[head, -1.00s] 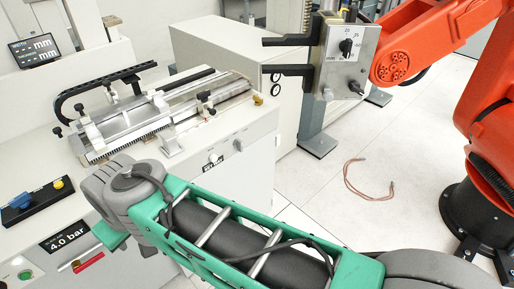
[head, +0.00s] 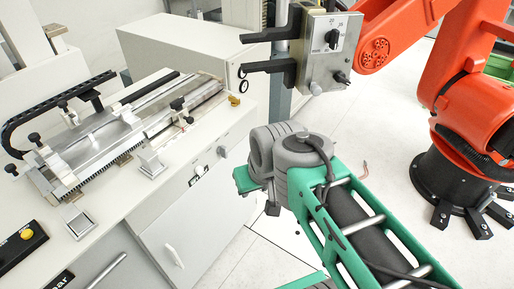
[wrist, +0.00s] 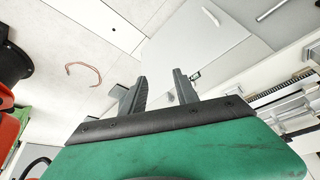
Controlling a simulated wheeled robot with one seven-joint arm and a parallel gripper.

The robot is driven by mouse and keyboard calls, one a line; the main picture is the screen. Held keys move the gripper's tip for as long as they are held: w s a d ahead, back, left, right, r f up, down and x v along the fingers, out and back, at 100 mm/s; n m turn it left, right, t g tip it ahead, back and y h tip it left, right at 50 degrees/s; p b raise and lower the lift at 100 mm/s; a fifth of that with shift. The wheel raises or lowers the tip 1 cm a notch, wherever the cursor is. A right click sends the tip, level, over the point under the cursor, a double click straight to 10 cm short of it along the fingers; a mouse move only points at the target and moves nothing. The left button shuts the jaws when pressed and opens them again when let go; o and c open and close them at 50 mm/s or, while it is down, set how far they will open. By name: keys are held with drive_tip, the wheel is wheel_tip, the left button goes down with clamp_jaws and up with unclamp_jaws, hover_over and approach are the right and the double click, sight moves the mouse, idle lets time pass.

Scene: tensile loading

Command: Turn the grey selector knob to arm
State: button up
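A small light grey knob (head: 198,171) sits above a dark label on the front of the white machine cabinet. A second grey knob (head: 223,152) sits to its right. The label's lettering is too small to read, and I cannot tell either knob's setting. My gripper (wrist: 159,75) is open and empty in the wrist view, its two dark fingers apart in front of the cabinet door. A small dark label (wrist: 195,75) shows just beside the right finger. In the head view my gripper's green body (head: 246,179) is right of the knobs, apart from them; its fingers are hidden.
A metal fixture (head: 100,145) lies on the cabinet top. A door handle (head: 174,255) protrudes below the knobs. A copper-coloured cable (wrist: 84,70) lies on open floor.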

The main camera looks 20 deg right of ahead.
drive_tip(key=w+a+f+n+t+y+b, duration=0.1)
drive_tip(key=w+f+n+t+y+b, duration=0.15)
drive_tip(key=w+f+b, duration=0.75)
drive_tip(key=w+a+f+n+t+y+b, duration=0.1)
drive_tip(key=w+f+n+y+b, duration=0.2)
drive_tip(key=w+f+b, duration=0.6)
drive_tip(key=n+t+y+b, duration=0.2)
drive_tip(key=t+y+b, duration=0.35)
drive_tip(key=b, duration=0.35)
approach(226, 151)
drive_tip(key=x, duration=0.2)
drive_tip(key=shift+m+t+h, duration=0.25)
drive_tip(key=shift+t+h, duration=0.05)
drive_tip(key=shift+t, duration=0.1)
drive_tip(key=x, duration=0.7)
drive_tip(key=shift+w+a+f, duration=0.1)
drive_tip(key=shift+a+f, duration=0.05)
drive_tip(key=shift+a, duration=0.05)
drive_tip(key=shift+c, duration=0.6)
clamp_jaws()
